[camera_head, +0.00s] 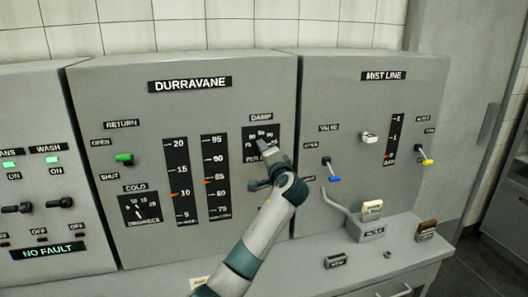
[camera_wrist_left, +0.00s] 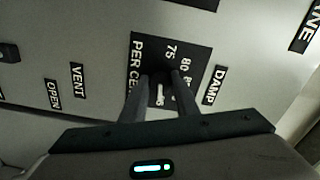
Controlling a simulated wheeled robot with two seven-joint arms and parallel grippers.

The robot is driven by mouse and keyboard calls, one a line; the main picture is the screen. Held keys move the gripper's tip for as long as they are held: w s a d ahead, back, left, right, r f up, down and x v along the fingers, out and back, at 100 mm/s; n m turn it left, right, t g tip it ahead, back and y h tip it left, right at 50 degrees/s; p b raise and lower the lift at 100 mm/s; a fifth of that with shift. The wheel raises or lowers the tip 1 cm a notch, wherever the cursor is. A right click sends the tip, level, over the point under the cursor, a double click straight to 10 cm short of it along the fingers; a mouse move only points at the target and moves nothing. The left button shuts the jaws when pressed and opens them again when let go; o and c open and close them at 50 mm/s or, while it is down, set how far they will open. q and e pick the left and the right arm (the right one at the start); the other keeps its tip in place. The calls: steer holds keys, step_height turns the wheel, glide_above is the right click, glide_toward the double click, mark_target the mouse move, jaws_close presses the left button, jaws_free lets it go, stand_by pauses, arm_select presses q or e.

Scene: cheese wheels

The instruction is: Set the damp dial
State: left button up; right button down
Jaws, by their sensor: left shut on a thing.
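The damp dial (camera_head: 249,135) is a black plate with white numbers under the label DAMP, at the right of the DURRAVANE panel. In the left wrist view the dial plate (camera_wrist_left: 160,45) appears turned on its side, with 75, 80 and PER CENT readable. My left gripper (camera_head: 264,148) is at the dial, coming from below. In the left wrist view its two fingers (camera_wrist_left: 160,92) are shut on the dial's knob, whose pale mark shows between them. The fingers hide part of the scale, so I cannot read the setting. My right gripper is not in view.
The MIST LINE panel (camera_head: 384,76) on the right has blue and yellow levers.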

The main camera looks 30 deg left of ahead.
arm_select(q)
steer(key=o, duration=1)
steer(key=shift+o, duration=0.2)
steer(key=shift+d, duration=0.1)
steer(key=b+v, duration=0.7)
steer(key=v, duration=1)
steer(key=shift+d, duration=0.2)
